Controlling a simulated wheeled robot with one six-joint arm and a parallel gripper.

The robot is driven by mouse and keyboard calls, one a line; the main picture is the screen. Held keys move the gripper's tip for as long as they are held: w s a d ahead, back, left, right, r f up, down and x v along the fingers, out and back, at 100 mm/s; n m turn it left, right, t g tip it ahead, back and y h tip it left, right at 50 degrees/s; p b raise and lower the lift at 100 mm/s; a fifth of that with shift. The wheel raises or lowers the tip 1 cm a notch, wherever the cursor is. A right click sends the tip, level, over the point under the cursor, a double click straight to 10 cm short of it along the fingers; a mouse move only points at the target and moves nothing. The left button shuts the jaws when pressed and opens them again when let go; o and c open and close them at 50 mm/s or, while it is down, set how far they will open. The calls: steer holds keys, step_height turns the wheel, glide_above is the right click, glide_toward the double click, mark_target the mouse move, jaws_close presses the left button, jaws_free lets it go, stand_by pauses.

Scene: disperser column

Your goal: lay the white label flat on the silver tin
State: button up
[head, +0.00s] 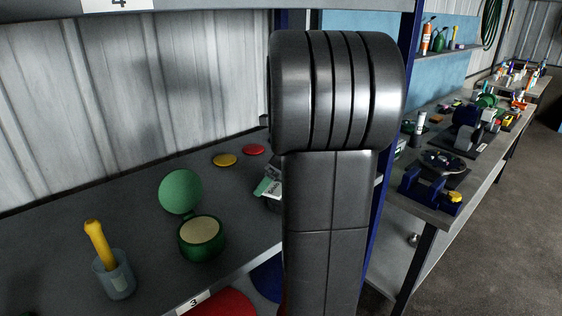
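My arm's large dark links fill the middle of the head view, and my gripper is not in view. Just left of the arm, at its edge, a small pale green and white piece (267,187) shows on the shelf. A greyish rounded thing (273,204) sits right below it, mostly hidden by the arm. I cannot tell whether these are the white label and the silver tin. No other white label or silver tin stands out clearly.
On the grey shelf (130,200) stand a green tin (201,238) with its round green lid (181,191) raised, and a cup (115,280) holding a yellow handle (98,240). Yellow (225,160) and red (253,150) discs lie behind. A blue post (379,225) and cluttered bench are right.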

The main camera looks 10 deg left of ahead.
steer(key=b+v, duration=0.1)
steer(key=v, duration=1.1)
steer(key=shift+f, duration=0.1)
steer(key=x, duration=0.6)
steer(key=p+x, duration=0.1)
steer(key=x, duration=0.5)
steer(key=shift+w+a+f+p, duration=0.15)
steer(key=shift+a+p, duration=0.15)
steer(key=shift+a, duration=0.2)
steer(key=shift+d+r, duration=0.1)
steer(key=shift+r, duration=0.55)
steer(key=shift+f, duration=0.1)
